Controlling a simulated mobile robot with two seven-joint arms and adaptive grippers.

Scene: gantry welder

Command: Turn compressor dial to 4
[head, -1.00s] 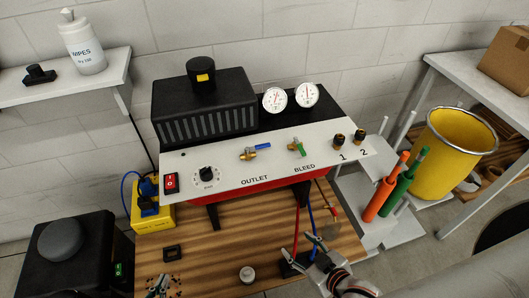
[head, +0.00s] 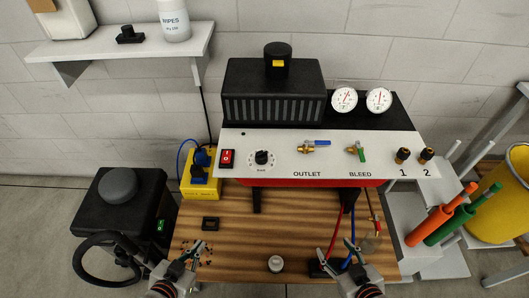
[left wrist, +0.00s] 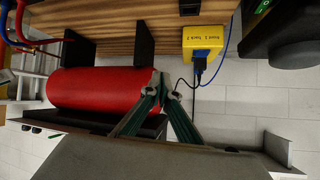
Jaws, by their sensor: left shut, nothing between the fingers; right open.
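The compressor dial (head: 262,157) is a small black knob on a white scale, on the compressor's white front panel (head: 290,168). It sits between the red switch (head: 227,158) and the OUTLET valve (head: 314,146). Its numbers are too small to read. My left gripper (head: 190,252) is shut and empty over the wooden table, below and left of the dial and apart from it. In the left wrist view its fingertips (left wrist: 160,88) meet in front of the red tank (left wrist: 105,88); the dial is not in that view. My right gripper (head: 338,258) is open near the hoses.
A yellow power box (head: 201,186) with blue plugs stands left of the panel. A black part (head: 210,223) and a round grey knob (head: 276,263) lie on the wooden table (head: 290,225). Red and blue hoses hang by my right gripper. Two gauges (head: 361,100) stand behind the panel.

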